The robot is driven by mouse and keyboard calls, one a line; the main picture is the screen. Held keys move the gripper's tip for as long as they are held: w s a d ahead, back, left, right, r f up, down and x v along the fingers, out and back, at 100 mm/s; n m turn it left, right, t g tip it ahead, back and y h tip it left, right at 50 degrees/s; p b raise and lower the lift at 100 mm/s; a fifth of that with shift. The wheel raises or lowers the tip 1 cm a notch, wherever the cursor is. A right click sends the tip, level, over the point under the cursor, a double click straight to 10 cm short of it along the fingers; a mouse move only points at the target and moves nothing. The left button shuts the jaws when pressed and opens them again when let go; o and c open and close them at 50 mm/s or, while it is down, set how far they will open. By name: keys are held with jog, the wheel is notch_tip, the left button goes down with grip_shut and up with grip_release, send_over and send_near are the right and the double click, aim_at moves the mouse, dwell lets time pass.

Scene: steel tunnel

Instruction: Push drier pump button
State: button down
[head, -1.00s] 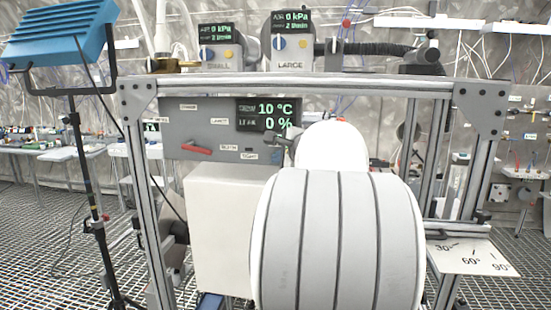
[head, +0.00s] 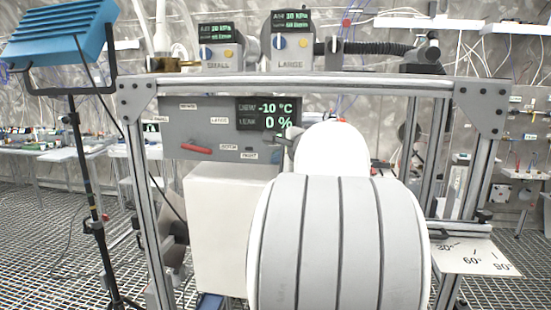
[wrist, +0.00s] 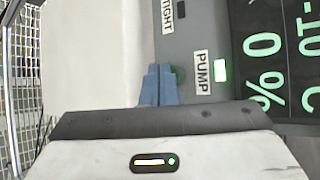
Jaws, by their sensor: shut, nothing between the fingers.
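In the wrist view my gripper (wrist: 158,87) is shut, with its blue fingers together and empty at the grey panel. A dark green round button (wrist: 179,75) shows just beside the fingertips, partly hidden by them. I cannot tell whether they touch it. The label PUMP (wrist: 201,73) is beside the button, and a small indicator (wrist: 220,70) beyond the label glows bright green. In the head view the grey drier panel (head: 175,125) carries a display (head: 265,114) reading -10 °C and 0 %. My white arm hides the panel's right part.
A metal frame (head: 310,84) surrounds the panel. A white box (head: 228,225) stands below it. A red handle (head: 197,149) sits on the panel. The small pump unit (head: 219,53) and large pump unit (head: 291,45) stand above. A blue lamp on a stand (head: 60,35) is at left.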

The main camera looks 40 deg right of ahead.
jog(key=s+a, duration=0.2)
jog(key=s+a+b, duration=0.1)
jog(key=a, duration=0.1)
jog(key=shift+s+a, duration=0.2)
jog(key=shift+s, duration=0.2)
jog(key=s+a+f+n+g+y+b, duration=0.1)
jog(key=s+a+f+n+g+y, duration=0.15)
jog(key=a+f+n, duration=0.65)
jog(key=s+a+f+n+g+y, duration=0.1)
jog(key=s+a+f+n+g, duration=0.3)
jog(key=a, duration=0.8)
jog(key=s+a+f+n+g, duration=0.1)
jog(key=s+a+f+n, duration=0.3)
jog(key=s+f+n, duration=0.1)
jog(key=s+a+f+n+g+h, duration=0.1)
jog(key=s+a+f+n, duration=0.3)
jog(key=f, duration=0.4)
jog(key=shift+s+n+g+b, duration=0.45)
jog(key=shift+s+n, duration=0.45)
jog(key=shift+s, duration=0.2)
